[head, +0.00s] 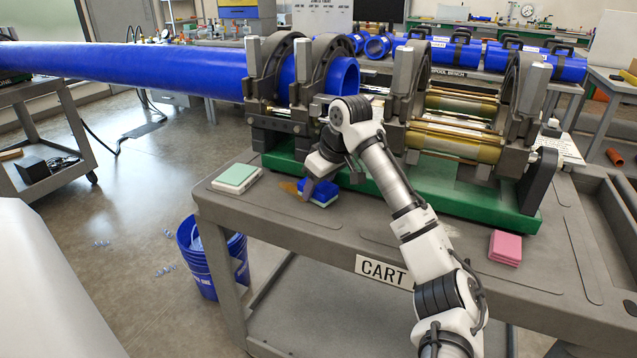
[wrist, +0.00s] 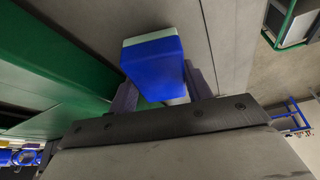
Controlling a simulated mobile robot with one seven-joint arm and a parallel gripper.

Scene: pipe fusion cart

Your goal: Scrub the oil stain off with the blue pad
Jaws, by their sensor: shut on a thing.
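The blue pad (head: 322,193) is in my gripper (head: 314,183), low over the cart top at the front of the green machine base. In the wrist view the pad (wrist: 154,62) sits between the two fingers, with a pale layer along its far side. My gripper is shut on it. A brownish-orange patch (head: 289,187), which looks like the oil stain, shows on the cart top just left of the pad. The pad may hide part of it. I cannot tell whether the pad touches the surface.
A green-topped pad (head: 236,176) lies at the cart's left corner and a pink pad (head: 505,247) at the front right. The pipe fusion machine (head: 440,185) with its blue pipe (head: 150,72) stands behind. A blue bucket (head: 212,258) is on the floor. The cart's front middle is clear.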

